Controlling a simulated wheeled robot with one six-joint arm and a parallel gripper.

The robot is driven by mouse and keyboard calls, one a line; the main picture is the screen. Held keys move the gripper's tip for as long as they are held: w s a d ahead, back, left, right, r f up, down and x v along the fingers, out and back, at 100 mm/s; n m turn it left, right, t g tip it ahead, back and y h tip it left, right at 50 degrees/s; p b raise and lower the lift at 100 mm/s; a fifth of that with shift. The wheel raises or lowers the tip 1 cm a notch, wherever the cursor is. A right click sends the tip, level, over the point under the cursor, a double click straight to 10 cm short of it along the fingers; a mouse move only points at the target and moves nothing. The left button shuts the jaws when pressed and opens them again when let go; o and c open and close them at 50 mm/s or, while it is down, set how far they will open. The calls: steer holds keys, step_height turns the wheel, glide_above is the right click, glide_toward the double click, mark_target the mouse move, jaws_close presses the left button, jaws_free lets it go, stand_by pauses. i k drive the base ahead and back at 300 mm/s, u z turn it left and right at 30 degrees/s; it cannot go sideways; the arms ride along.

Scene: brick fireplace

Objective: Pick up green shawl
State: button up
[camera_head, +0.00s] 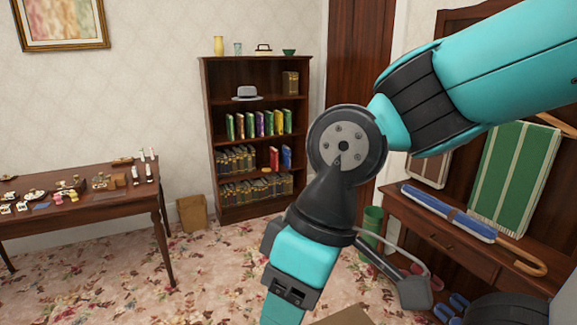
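A green cloth with pale vertical stripes (513,180), which looks like the green shawl, hangs or stands upright against the dark wooden stand at the right. Its lower edge is near the stand's shelf. My arm crosses the right half of the view from the upper right, and its lower part runs down to the bottom edge. I see no gripper fingers, so I cannot tell whether the gripper is open or shut. The upper arm passes above and left of the cloth and hides part of the stand.
A blue umbrella with a curved wooden handle (450,213) lies on the stand's shelf (410,215) in front of the cloth. A green bin (372,222) is beside the stand. A bookcase (257,205) and a cluttered table (90,222) are further back. Flowered carpet (215,275) is open between.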

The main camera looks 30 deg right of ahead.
mark_target(518, 157)
steer(key=z, duration=0.05)
steer(key=i, duration=1.65)
steer(key=z, duration=0.25)
steer(key=i, duration=1.95)
steer(key=z, duration=0.7)
steer(key=i, duration=1)
steer(key=z, duration=1.75)
steer(key=i, duration=0.9)
steer(key=z, duration=0.95)
